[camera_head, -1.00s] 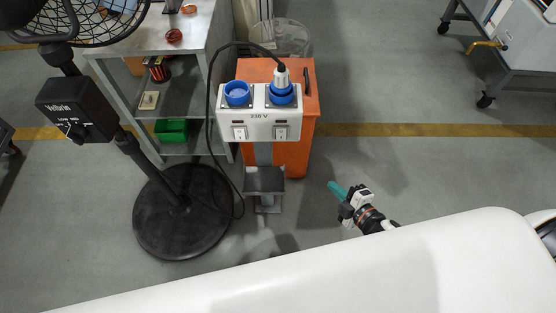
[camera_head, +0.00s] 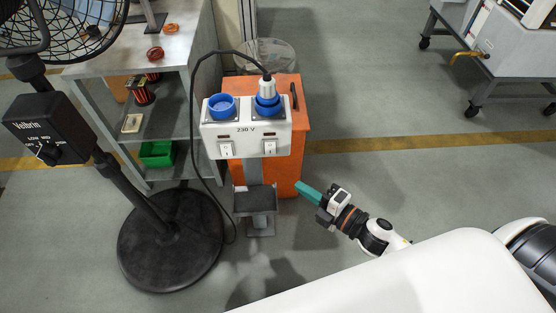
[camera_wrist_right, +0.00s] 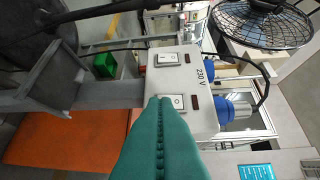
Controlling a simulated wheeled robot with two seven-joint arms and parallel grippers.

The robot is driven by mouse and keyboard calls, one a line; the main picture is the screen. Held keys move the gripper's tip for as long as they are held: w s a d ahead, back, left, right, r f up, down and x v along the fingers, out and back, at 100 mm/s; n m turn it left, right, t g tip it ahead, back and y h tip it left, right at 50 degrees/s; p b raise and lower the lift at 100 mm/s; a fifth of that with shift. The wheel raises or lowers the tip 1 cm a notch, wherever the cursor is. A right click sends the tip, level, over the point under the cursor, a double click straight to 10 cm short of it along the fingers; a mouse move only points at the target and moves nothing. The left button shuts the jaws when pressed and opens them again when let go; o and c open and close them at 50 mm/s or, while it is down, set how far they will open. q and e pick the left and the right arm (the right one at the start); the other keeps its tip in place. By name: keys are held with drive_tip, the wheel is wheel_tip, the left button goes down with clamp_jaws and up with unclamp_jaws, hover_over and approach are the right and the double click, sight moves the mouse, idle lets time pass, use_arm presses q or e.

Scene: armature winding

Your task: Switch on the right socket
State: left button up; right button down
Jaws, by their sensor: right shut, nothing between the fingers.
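The white 230 V socket box (camera_head: 246,134) stands on a post. Its right socket (camera_head: 267,104) is blue and has a black-cabled plug in it; it also shows in the right wrist view (camera_wrist_right: 236,111). The right rocker switch (camera_head: 269,147) is white and sits below that socket. My right gripper (camera_head: 303,189), with teal fingers, is shut and empty, to the lower right of the box. In the right wrist view, its fingertips (camera_wrist_right: 160,100) overlap the edge of the right switch (camera_wrist_right: 177,101); I cannot tell whether they touch. My left gripper is not in view.
The left socket (camera_head: 222,106) is empty, with its own switch (camera_head: 226,150) below. An orange cabinet (camera_head: 292,120) stands behind the box. A fan stand (camera_head: 170,240) and a shelf table (camera_head: 190,50) are at left. The floor to the right is open.

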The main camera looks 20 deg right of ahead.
approach(268, 154)
drive_tip(key=w+a, duration=0.2)
drive_tip(key=a, duration=0.2)
drive_tip(key=w, duration=0.3)
drive_tip(key=shift+w+d+f, duration=0.1)
drive_tip(key=shift+d+f, duration=0.1)
drive_tip(key=shift+d, duration=0.2)
use_arm(q)
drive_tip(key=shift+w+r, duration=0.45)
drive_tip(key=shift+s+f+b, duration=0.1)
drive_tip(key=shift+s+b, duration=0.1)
drive_tip(key=shift+b, duration=0.1)
use_arm(e)
drive_tip(key=shift+w+f+b, duration=0.2)
drive_tip(key=shift+w+b, duration=0.05)
drive_tip(key=shift+b, duration=0.5)
drive_tip(key=shift+r, duration=0.15)
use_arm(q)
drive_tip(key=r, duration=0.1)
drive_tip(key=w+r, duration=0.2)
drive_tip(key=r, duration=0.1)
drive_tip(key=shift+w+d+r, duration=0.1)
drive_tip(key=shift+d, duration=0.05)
use_arm(e)
drive_tip(key=shift+s, duration=0.1)
